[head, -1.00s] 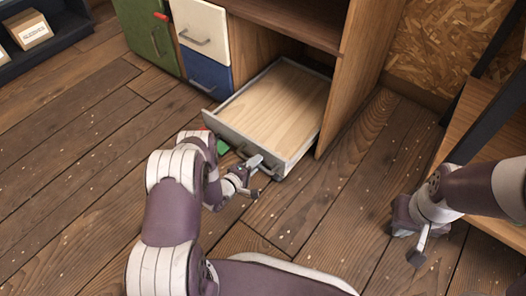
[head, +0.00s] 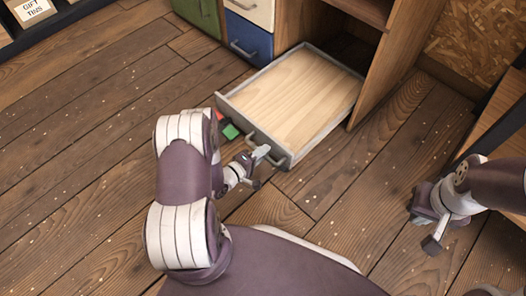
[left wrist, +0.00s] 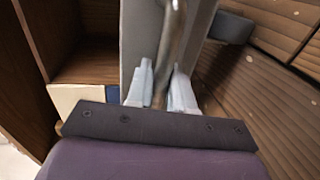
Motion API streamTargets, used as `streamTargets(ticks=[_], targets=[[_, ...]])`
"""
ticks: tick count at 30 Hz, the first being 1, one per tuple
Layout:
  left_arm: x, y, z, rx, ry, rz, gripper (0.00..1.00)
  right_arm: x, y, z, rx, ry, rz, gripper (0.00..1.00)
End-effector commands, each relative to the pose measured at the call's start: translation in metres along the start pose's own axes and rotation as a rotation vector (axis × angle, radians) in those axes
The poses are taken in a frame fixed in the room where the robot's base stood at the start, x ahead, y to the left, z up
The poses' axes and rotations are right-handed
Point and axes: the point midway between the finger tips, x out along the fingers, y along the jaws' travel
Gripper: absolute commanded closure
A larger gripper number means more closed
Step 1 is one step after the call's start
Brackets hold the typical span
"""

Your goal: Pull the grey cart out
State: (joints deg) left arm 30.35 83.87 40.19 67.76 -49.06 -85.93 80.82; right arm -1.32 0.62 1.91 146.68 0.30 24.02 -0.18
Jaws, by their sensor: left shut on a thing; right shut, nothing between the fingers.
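The grey cart (head: 258,124) is a low, open box with a pale wooden floor. It stands partly out of the bottom bay of the cabinet, its back end still between the cabinet walls. My left gripper (head: 261,154) is shut on the bar handle at its front. In the left wrist view the cart's grey front (left wrist: 140,40) lies behind the handle (left wrist: 172,42), which passes between the two fingers of my left gripper (left wrist: 162,88). My right gripper (head: 432,244) is shut and empty, low at the right, apart from the cart.
Blue (head: 247,40) and green (head: 198,14) cabinet fronts are left of the bay. A wooden side panel (head: 388,70) borders it at right. Small red (head: 219,114) and green (head: 231,131) patches show by the cart's front. A shelf (head: 500,115) stands at right. Floor at left is open.

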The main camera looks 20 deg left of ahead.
Motion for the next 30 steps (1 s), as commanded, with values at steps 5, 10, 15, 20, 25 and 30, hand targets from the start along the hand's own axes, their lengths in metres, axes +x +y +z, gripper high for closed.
streamTargets(ticks=[5,10,15,20,25,30], targets=[[0.000,0.000,-0.001,0.002,0.003,0.000,0.69,0.000,0.000,0.000,0.000,0.000,0.000,1.00],[0.000,0.000,-0.001,0.001,0.002,0.000,0.62,0.000,0.000,0.000,0.000,0.000,0.000,1.00],[-0.002,0.001,-0.001,0.000,0.002,-0.001,0.62,-0.002,0.000,0.000,0.000,0.000,0.000,1.00],[-0.024,0.004,-0.001,-0.003,0.005,-0.002,0.62,-0.016,0.000,-0.002,0.000,0.000,0.000,1.00],[-0.068,0.006,-0.002,-0.004,0.010,-0.002,0.62,-0.036,0.000,-0.004,0.000,0.000,0.000,1.00],[-0.108,0.004,-0.002,-0.002,0.009,0.000,0.62,-0.049,0.000,-0.006,0.000,0.000,0.000,1.00]])
